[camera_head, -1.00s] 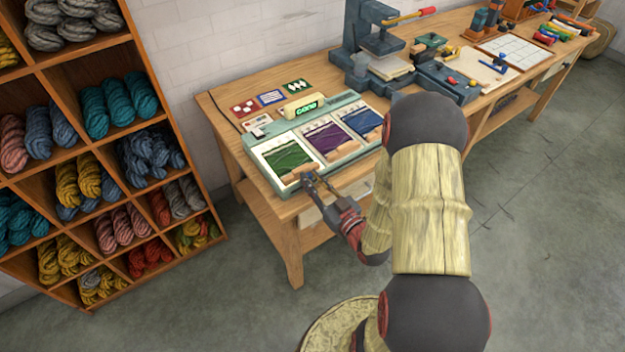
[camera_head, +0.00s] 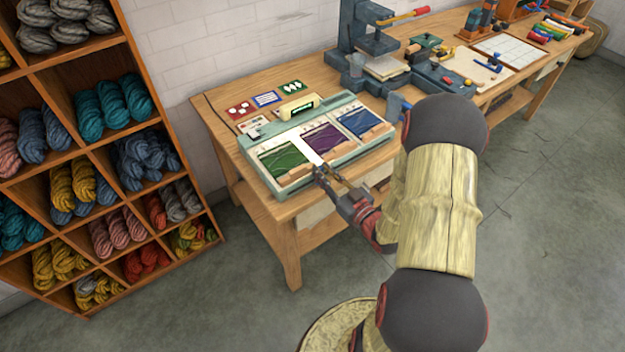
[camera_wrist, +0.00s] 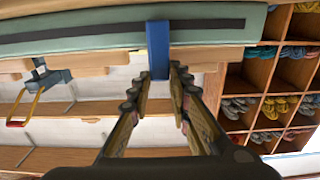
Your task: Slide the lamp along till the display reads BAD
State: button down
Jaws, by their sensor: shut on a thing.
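The light-green bench unit (camera_head: 352,154) has a green window (camera_head: 282,158), a purple window (camera_head: 325,139) and a blue window (camera_head: 360,122). A bright white strip (camera_head: 311,151) lies between the green and purple windows. The display (camera_head: 301,108) on the cream box is dark with small green marks; I cannot read them. My gripper (camera_head: 320,174) is at the unit's front edge, near the gap between the green and purple windows. In the wrist view my gripper (camera_wrist: 160,82) is shut on the blue lamp handle (camera_wrist: 158,45), which hangs at the unit's edge.
Small cards (camera_head: 266,98) lie behind the unit on the wooden bench (camera_head: 225,95). A blue-grey press (camera_head: 362,40) stands to its right. A shelf of wool skeins (camera_head: 118,125) stands at the left.

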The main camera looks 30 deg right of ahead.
jog(key=d, duration=1.1)
jog(key=shift+w+d+b, duration=0.1)
jog(key=shift+w+b, duration=0.05)
jog(key=shift+b, duration=0.25)
jog(key=c, duration=1.6)
grip_release()
jog(key=shift+c, duration=0.2)
jog(key=s, duration=1.2)
jog(key=shift+d, duration=0.15)
jog(key=shift+f, duration=0.1)
